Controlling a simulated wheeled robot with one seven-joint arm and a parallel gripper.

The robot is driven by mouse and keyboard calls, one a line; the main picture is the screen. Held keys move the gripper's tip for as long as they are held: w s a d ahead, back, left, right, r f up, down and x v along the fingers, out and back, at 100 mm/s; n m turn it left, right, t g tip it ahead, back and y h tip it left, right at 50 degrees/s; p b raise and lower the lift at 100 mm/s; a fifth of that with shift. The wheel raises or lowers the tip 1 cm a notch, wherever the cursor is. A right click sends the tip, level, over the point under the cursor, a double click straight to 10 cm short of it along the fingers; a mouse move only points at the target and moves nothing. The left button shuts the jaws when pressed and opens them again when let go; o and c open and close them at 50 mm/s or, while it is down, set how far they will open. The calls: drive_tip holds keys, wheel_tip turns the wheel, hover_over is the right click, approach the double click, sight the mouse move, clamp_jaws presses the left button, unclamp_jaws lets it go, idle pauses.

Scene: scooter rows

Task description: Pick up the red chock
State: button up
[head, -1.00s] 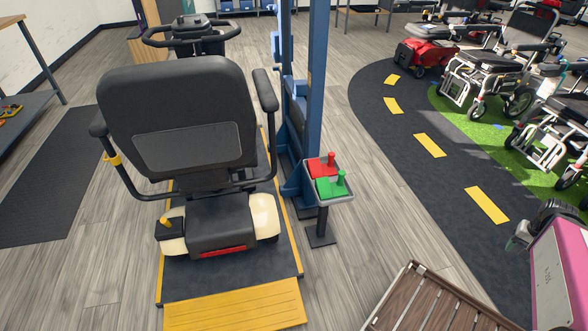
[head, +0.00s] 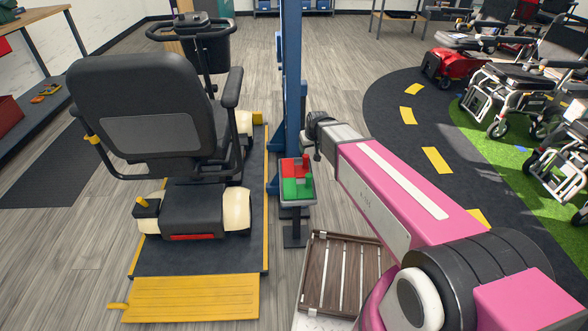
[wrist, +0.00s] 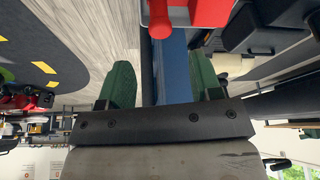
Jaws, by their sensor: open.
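The red chock (head: 289,168) is a red block with an upright peg handle. It sits in the rear part of a small grey tray (head: 298,203) on a post, just behind a similar green chock (head: 291,189). The red chock also shows at the top edge of the wrist view (wrist: 200,12), partly cut off, with its round peg pointing down in the picture. My gripper (wrist: 163,78) has two green fingers spread apart, with nothing between them but the blue column behind. The chock is beyond the fingertips. In the head view my pink arm reaches close to the tray's right; its fingers are not clear there.
A blue lift column (head: 292,80) stands right behind the tray. A black scooter (head: 150,110) on a yellow-edged platform is to the left.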

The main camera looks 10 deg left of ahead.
sight(306, 156)
drive_tip(key=x, duration=0.5)
drive_tip(key=shift+w+a+f, duration=0.1)
drive_tip(key=shift+a, duration=0.2)
drive_tip(key=shift+x, duration=2.75)
drive_tip(key=shift+d, duration=0.2)
clamp_jaws()
